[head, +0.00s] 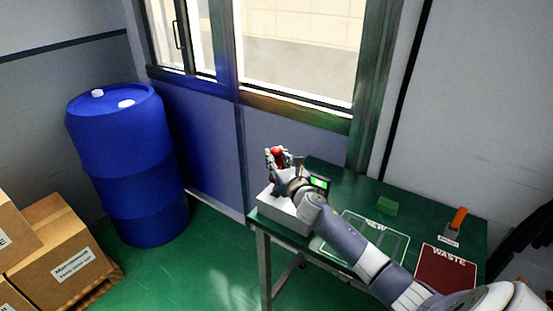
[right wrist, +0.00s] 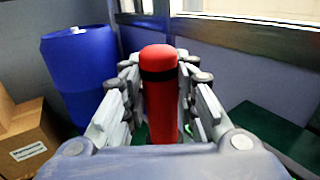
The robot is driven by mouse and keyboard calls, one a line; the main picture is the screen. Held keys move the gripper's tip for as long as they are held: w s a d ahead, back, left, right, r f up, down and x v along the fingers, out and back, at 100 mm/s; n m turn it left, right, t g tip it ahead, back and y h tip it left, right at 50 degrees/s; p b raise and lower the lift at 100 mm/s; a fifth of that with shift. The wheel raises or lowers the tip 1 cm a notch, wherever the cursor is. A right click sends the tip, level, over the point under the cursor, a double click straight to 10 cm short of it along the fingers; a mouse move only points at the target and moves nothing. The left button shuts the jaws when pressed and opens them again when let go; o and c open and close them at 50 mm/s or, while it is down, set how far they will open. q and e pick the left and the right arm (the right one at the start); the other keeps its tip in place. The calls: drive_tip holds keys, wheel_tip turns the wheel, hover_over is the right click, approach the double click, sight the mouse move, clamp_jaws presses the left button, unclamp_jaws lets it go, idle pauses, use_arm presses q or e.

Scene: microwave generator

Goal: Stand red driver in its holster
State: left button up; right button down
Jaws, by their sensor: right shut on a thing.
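My right gripper (head: 277,160) is shut on the red driver (head: 277,150) at the far left end of the green table, above a pale box. In the right wrist view the driver's red handle with a black band (right wrist: 160,76) stands upright between the two fingers (right wrist: 163,92). Its lower end is hidden by the gripper. An orange-handled tool (head: 459,217) leans in a small grey holder (head: 450,236) at the table's right side. I cannot make out an empty holster for the red driver. My left gripper is not in view.
The pale box (head: 283,212) has a lit green display (head: 319,182) beside it. A blue drum (head: 125,165) and cartons (head: 60,255) stand left.

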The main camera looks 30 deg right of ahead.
idle(0.4)
drive_tip(key=shift+f+b, duration=2.2)
drive_tip(key=shift+f, duration=0.35)
drive_tip(key=shift+f+b, duration=0.35)
drive_tip(key=shift+b, duration=0.1)
drive_tip(key=shift+f, duration=0.25)
